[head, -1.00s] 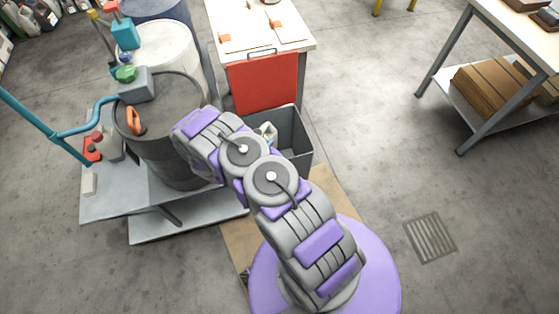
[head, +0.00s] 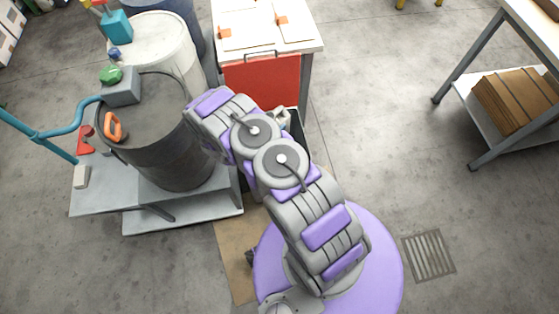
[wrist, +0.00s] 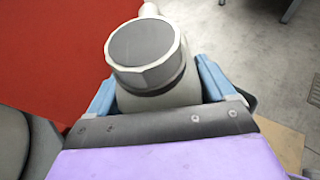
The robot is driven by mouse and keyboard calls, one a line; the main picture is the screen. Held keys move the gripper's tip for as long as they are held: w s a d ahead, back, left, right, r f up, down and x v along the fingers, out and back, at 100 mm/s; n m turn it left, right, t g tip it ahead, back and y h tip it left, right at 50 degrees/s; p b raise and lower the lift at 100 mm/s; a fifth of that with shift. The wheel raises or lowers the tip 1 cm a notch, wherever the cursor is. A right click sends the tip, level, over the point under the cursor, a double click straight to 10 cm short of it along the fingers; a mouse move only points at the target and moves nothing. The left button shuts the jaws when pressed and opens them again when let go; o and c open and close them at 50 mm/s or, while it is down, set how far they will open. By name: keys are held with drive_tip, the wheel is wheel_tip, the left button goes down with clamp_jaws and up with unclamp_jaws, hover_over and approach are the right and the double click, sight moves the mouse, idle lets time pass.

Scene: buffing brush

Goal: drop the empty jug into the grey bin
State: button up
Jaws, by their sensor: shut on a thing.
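The jug (wrist: 178,92) is pale grey-white with a broad dark-grey round cap, seen close up in the wrist view. My gripper (wrist: 158,86) has a blue finger on each side of it and is shut on it. In the head view a small pale part of the jug (head: 282,116) shows past my arm; the gripper there is mostly hidden. The grey bin (head: 297,128) stands in front of the red panel, largely covered by my arm. The jug appears at or above the bin's opening; its exact height is unclear.
A red-fronted bench (head: 262,82) stands just behind the bin. A dark drum (head: 165,145) on a grey platform is close to the left of my arm. A shelved table (head: 520,105) stands at the right. The floor between is open, with a drain grate (head: 428,255).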

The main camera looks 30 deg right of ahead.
drive_tip(key=f, duration=0.2)
drive_tip(key=d+f+b, duration=0.1)
drive_tip(key=f+b, duration=0.1)
drive_tip(key=f, duration=0.1)
drive_tip(key=shift+d+f, duration=0.3)
drive_tip(key=shift+f, duration=0.05)
drive_tip(key=shift+a, duration=0.15)
drive_tip(key=o, duration=1.4)
drive_tip(key=shift+a+r, duration=0.15)
drive_tip(key=shift+a, duration=0.7)
drive_tip(key=shift+c, duration=0.2)
drive_tip(key=shift+o, duration=0.7)
drive_tip(key=shift+a, duration=0.25)
drive_tip(key=shift+o, duration=0.7)
drive_tip(key=shift+d, duration=0.85)
drive_tip(key=p+v, duration=0.3)
drive_tip(key=v, duration=1.5)
drive_tip(key=shift+w+a+p, duration=0.2)
drive_tip(key=shift+a+p, duration=0.1)
drive_tip(key=shift+p, duration=0.1)
